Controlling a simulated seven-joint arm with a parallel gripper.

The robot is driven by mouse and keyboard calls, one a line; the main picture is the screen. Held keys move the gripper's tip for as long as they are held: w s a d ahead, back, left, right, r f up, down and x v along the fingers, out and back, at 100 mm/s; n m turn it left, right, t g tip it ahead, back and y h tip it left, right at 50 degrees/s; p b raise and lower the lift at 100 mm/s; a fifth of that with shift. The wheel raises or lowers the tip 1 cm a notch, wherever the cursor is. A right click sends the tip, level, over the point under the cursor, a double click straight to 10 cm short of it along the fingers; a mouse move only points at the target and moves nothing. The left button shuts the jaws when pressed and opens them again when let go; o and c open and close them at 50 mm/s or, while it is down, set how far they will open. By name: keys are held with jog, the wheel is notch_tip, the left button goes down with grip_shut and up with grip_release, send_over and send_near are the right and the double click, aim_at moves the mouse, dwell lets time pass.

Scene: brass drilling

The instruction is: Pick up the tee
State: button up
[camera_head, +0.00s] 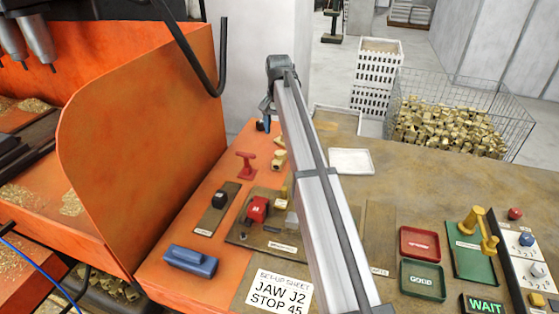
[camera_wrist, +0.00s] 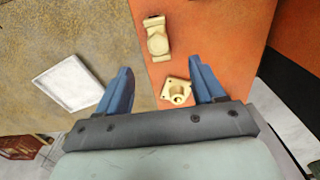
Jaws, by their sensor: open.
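A brass fitting with a bulging middle and stub ends (camera_wrist: 157,38), which looks like the tee, lies on the orange bench top near the top of the wrist view. It also shows in the head view (camera_head: 278,159), just nearer than my gripper (camera_head: 268,120). My gripper (camera_wrist: 160,66) is open and empty, its blue fingers apart and pointing down. A second brass piece, a flange with a round boss (camera_wrist: 177,92), lies below the fitting in the wrist view, between the fingers in the picture. Contact with either piece is not visible. My arm hides part of the bench.
A red stand (camera_head: 246,164) is left of the fitting. A white tray (camera_head: 350,161) is on the right. A fixture with a red block (camera_head: 257,209) sits nearer. Red (camera_head: 420,243) and green (camera_head: 422,280) trays stand front right. An orange guard (camera_head: 140,150) rises at left.

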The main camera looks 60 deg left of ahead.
aim_at(280, 153)
notch_tip(280, 153, down, 11)
jog(key=shift+w+d+f, duration=0.1)
grip_shut()
dwell(1.1)
